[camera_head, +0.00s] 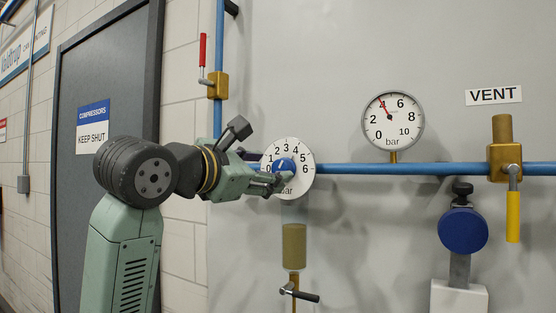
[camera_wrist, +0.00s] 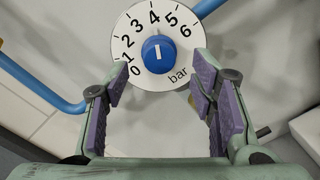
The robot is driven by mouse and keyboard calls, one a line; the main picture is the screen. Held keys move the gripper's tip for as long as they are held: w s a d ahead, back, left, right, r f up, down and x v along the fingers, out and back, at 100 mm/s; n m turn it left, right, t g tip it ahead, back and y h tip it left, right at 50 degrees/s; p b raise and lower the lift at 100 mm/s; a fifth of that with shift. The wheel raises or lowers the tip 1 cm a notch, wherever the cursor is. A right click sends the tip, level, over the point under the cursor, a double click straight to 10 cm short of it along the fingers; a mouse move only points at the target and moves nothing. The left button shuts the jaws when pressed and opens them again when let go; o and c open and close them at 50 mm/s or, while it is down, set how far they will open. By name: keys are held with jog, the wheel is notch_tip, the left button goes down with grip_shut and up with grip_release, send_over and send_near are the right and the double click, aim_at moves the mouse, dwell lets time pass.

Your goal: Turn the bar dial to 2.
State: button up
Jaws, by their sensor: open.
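The bar dial (camera_head: 297,185) is a round white disc on the wall, numbered 0 to 6, with a blue knob (camera_head: 286,164) at its centre. In the wrist view the dial (camera_wrist: 181,84) is at the top centre. The white mark on its knob (camera_wrist: 158,55) points up, roughly towards 4; the exact reading is hard to tell. My gripper (camera_head: 272,181) reaches in from the left at the dial's lower left. In the wrist view my open gripper (camera_wrist: 158,80) has one purple-padded finger on each side, below the knob, with nothing between them.
A blue pipe (camera_head: 400,169) runs right from the dial. A pressure gauge (camera_head: 393,121) reads about 4. A yellow-handled valve (camera_head: 513,215) sits under the VENT sign (camera_head: 493,95). A red-handled valve (camera_head: 203,50) is at upper left, and a black-handled valve (camera_head: 304,296) below the dial.

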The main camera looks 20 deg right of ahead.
aim_at(279, 168)
jog(key=shift+p+x, duration=0.6)
jog(key=shift+x, duration=1.75)
jog(key=shift+a, duration=0.1)
jog(key=c, duration=1.1)
